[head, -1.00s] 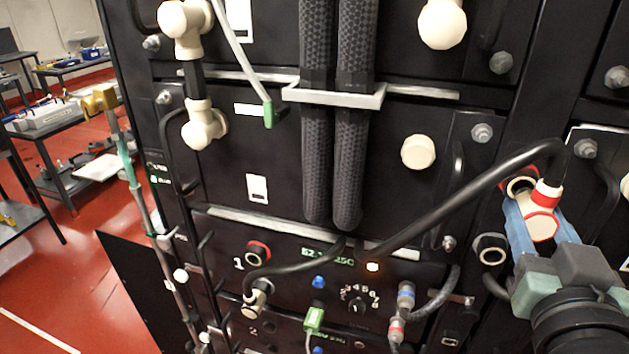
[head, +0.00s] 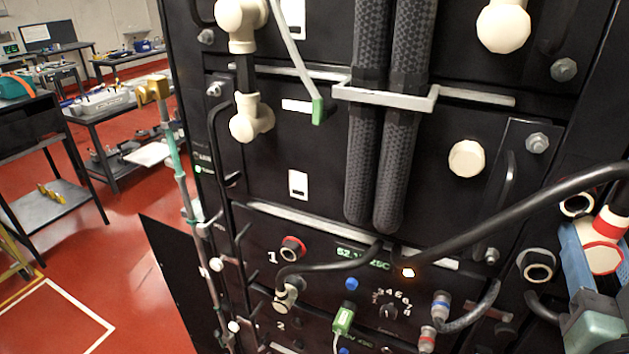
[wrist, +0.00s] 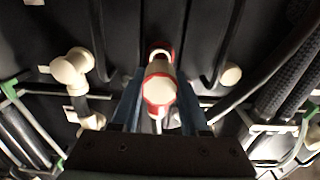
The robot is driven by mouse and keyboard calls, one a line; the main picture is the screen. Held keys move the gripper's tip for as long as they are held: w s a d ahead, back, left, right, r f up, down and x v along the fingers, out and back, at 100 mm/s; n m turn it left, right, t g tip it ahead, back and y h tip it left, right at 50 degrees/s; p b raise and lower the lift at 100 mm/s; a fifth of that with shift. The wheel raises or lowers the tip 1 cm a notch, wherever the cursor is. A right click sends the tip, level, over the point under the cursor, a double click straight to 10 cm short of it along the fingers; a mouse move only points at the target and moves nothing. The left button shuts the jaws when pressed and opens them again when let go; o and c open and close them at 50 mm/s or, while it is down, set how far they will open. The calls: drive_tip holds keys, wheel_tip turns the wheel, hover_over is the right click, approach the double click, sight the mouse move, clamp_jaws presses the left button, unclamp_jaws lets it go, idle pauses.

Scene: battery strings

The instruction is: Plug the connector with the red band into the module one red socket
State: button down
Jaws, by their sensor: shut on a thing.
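The connector with the red band (head: 604,256) is cream white, with a black cable running from its top end. My gripper (head: 590,262), at the right edge of the head view, is shut on it with blue fingers. In the wrist view the connector (wrist: 159,88) sits between the fingers, with a red-rimmed round part (wrist: 160,53) just beyond its far end; I cannot tell whether they touch. The module one red socket (head: 292,248) is right of the "1" label in the head view. It looks empty and is well left of my gripper.
A cream connector (head: 286,294) with a black cable sits below the red socket. A black socket (head: 538,265) and another round socket (head: 577,204) are beside my gripper. The held cable crosses in front of the panel. Thick braided hoses (head: 392,150) hang above.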

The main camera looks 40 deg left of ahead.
drive_tip(key=shift+v, duration=2)
